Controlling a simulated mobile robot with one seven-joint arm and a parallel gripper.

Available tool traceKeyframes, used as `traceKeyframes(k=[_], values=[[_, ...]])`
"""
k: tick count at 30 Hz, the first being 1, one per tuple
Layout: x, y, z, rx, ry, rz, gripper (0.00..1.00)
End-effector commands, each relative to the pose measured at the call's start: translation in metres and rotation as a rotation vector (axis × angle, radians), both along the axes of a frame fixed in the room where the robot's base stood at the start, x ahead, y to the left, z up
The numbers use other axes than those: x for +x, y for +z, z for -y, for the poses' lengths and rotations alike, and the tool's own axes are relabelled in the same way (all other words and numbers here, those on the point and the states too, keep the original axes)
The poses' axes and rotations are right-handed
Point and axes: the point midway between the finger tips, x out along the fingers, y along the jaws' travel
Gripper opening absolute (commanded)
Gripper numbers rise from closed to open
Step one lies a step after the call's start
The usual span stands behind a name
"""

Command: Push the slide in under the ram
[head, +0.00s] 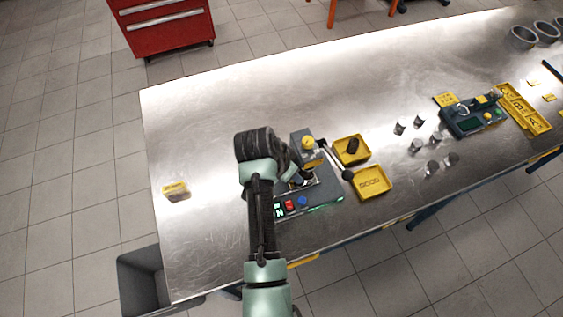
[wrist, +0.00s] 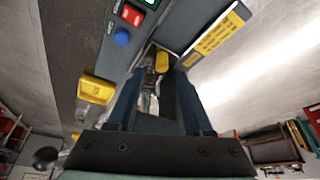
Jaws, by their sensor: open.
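The press (head: 325,196) stands on the bench, with a dark base, a grey column with a yellow top (head: 308,142) and a black-knobbed lever (head: 347,174). My gripper (head: 299,180) is over the middle of the press base. In the wrist view my gripper (wrist: 158,88) has its two dark fingers apart, over a channel in the press. A small yellow block (wrist: 162,62) and some shiny metal show between and beyond the fingertips. I cannot tell clearly which part is the slide. The ram is largely hidden by my arm in the head view.
Red and blue buttons (head: 302,201) sit on the press front. Two yellow trays stand to its right, one with a dark part (head: 353,146), one marked GOOD (head: 371,182). Several metal cylinders (head: 416,146) stand farther right. The bench left of the press is mostly clear.

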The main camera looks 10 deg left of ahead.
Motion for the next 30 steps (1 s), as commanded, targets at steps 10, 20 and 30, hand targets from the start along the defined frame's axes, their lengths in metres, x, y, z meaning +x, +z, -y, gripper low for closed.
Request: traceKeyframes(k=[10, 20, 30], values=[[-0.023, 0.066, -0.014, 0.001, 0.002, 0.005, 0.51], [-0.034, 0.097, -0.019, 0.000, 0.000, 0.002, 0.51], [-0.035, 0.097, -0.019, 0.000, 0.000, 0.001, 0.51]])
